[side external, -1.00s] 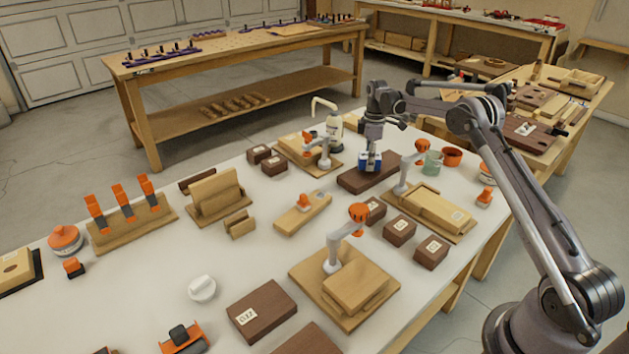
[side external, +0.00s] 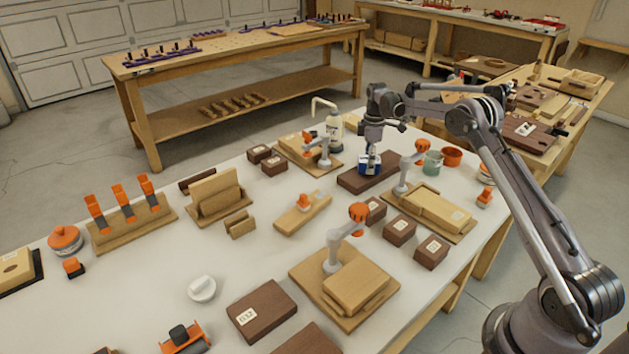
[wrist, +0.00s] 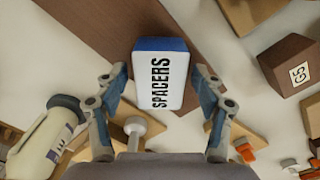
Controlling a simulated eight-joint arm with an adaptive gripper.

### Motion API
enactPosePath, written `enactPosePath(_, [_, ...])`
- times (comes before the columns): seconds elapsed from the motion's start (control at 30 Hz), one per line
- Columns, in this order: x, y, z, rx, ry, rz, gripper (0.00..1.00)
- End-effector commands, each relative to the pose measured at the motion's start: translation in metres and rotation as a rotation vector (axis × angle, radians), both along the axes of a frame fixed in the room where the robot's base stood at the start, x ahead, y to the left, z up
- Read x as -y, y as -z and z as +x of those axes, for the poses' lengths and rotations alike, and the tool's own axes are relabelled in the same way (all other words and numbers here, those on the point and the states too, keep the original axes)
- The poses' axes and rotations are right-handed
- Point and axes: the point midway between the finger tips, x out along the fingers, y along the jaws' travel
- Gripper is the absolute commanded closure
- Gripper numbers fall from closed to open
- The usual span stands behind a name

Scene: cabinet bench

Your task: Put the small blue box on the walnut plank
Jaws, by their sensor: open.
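The small blue box (side external: 368,164) has a white face lettered "SPACERS" and stands on the walnut plank (side external: 352,181), a dark brown board on the white bench. In the wrist view the box (wrist: 160,80) sits between the two fingers of my gripper (wrist: 163,90), with a visible gap on each side. My gripper (side external: 369,160) is open and pointed down around the box. The plank also shows under and beyond the box in the wrist view (wrist: 90,25). The fingers partly hide the box in the side external view.
An orange-topped clamp (side external: 415,160) stands close to the right of the plank. A white glue bottle (side external: 334,130) and another clamp on a board (side external: 310,150) are behind and left. Small brown blocks (side external: 400,230) lie in front.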

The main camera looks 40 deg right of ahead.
Motion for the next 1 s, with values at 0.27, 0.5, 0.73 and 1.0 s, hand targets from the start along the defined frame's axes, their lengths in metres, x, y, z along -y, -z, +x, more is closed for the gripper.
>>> enactPosePath(0.27, [0.000, -0.050, 0.000, 0.000, 0.000, 0.000, 0.31])
enactPosePath(0.5, [0.000, -0.094, 0.000, 0.000, 0.000, 0.000, 0.31])
enactPosePath(0.73, [0.000, -0.114, 0.000, 0.000, 0.000, 0.000, 0.31])
enactPosePath(1.0, [-0.031, -0.152, -0.006, 0.050, 0.064, -0.018, 0.31])
